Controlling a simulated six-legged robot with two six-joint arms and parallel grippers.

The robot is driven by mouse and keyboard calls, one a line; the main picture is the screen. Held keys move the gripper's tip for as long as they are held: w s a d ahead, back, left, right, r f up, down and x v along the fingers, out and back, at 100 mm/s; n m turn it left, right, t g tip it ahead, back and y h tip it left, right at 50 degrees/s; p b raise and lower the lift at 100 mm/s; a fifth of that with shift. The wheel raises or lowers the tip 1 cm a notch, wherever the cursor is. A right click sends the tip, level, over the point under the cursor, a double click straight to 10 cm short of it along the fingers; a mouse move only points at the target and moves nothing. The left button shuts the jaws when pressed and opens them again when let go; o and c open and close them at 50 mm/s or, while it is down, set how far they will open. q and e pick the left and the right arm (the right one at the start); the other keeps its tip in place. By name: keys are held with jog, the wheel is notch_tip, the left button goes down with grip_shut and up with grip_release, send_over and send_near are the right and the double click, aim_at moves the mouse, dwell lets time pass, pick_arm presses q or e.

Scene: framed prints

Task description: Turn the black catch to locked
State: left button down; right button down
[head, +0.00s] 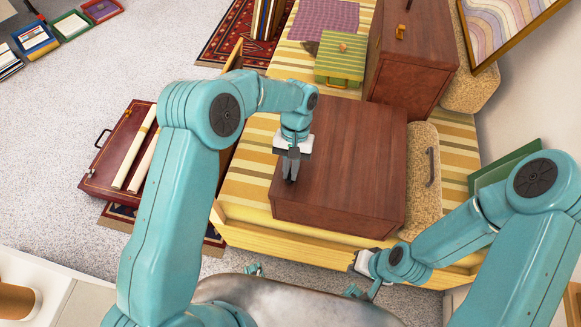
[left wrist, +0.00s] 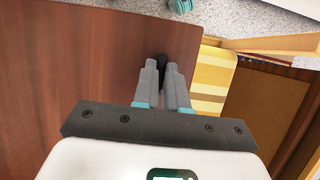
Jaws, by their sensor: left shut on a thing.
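My left gripper (head: 290,179) is at the left side of a brown wooden box (head: 350,165), fingers pointing down. In the left wrist view its two grey fingers (left wrist: 163,70) are closed on a small black piece, the black catch (left wrist: 163,60), at the edge of the brown wood. The fingers hide most of the catch, so I cannot tell which way it is turned. In the head view the catch is hidden by the gripper. My right gripper (head: 358,262) is low, near the front edge of the striped surface, away from the box; its fingers are not clear.
The box rests on a yellow striped surface (head: 252,175). A green case (head: 340,58) and another brown box (head: 412,55) stand behind it. A cork-coloured block (head: 424,160) is right of it.

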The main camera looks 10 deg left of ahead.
dwell(0.4)
pick_arm(q)
jog(key=c, duration=1.2)
grip_release()
jog(key=shift+r, duration=0.1)
jog(key=p+v, duration=0.3)
jog(key=v, duration=1.3)
jog(key=shift+r, duration=0.15)
jog(key=shift+s, duration=0.1)
